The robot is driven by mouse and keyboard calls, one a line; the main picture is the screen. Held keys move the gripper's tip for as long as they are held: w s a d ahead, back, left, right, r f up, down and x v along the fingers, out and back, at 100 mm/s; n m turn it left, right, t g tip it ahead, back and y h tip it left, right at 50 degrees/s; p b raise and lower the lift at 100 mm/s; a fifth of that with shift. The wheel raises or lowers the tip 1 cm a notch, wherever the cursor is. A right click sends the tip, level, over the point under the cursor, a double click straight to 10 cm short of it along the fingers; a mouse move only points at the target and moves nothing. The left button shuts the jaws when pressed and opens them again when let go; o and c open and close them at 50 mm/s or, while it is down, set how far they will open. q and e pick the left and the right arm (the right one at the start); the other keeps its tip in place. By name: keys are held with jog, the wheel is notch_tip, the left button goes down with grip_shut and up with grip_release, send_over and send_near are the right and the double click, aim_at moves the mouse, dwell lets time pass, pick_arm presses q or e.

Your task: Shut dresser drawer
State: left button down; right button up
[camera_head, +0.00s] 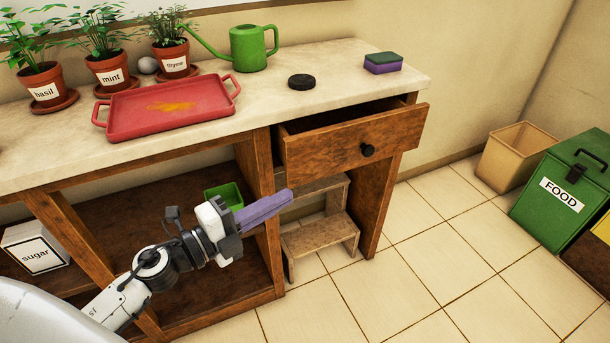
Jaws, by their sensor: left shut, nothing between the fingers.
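The dresser drawer (340,143) is a brown wooden drawer with a round black knob (367,150). It stands pulled out from under the pale stone top, and its dark inside shows behind the front. My left gripper (288,197) has purple fingers that are shut and empty. In the picture it lies below and left of the drawer front, apart from the knob, before the open shelving. My right gripper is not in view.
A wooden step stool (320,237) stands under the drawer. The top (300,108) holds a red tray (168,104), a green watering can (248,48), potted herbs, a black disc and a sponge. A green FOOD bin (565,185) stands right. The tiled floor before the drawer is clear.

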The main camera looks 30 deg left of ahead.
aim_at(305, 170)
pick_arm(q)
jog(key=w, duration=0.3)
jog(key=w+d, duration=0.1)
jog(key=w, duration=0.6)
jog(key=shift+d+f, duration=0.1)
jog(key=shift+d, duration=0.05)
jog(key=shift+w+a, duration=0.4)
jog(key=shift+a, duration=0.05)
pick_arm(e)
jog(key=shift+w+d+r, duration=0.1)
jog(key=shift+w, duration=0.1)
